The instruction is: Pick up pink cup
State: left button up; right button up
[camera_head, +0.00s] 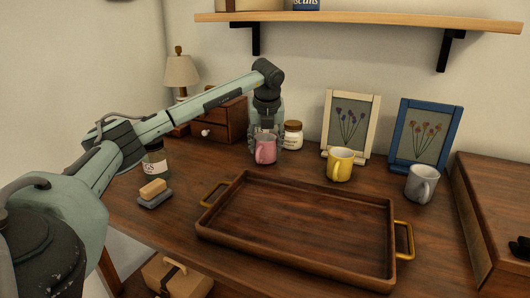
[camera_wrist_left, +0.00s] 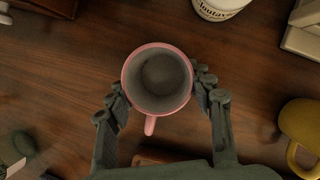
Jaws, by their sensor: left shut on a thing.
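The pink cup (camera_head: 265,149) is upright at the back of the wooden table, left of the yellow mug. My left gripper (camera_head: 267,142) comes down over it from above and is shut on it. In the left wrist view the pink cup (camera_wrist_left: 158,78) is seen from above, its inside grey and empty, its handle toward the bottom of the picture. The fingers of my left gripper (camera_wrist_left: 160,90) touch its left and right sides. I cannot tell whether the cup's base touches the table. My right gripper is in neither view.
A yellow mug (camera_head: 339,164) and a grey mug (camera_head: 421,184) stand to the right, before two framed flower pictures. A white jar (camera_head: 293,135) stands close behind the cup. A wooden tray (camera_head: 215,232) fills the middle. A sponge (camera_head: 153,189) lies left. A shelf (camera_head: 350,18) hangs above.

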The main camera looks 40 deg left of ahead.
pick_arm(q)
jog(key=shift+c, duration=0.7)
jog(key=shift+r, duration=0.1)
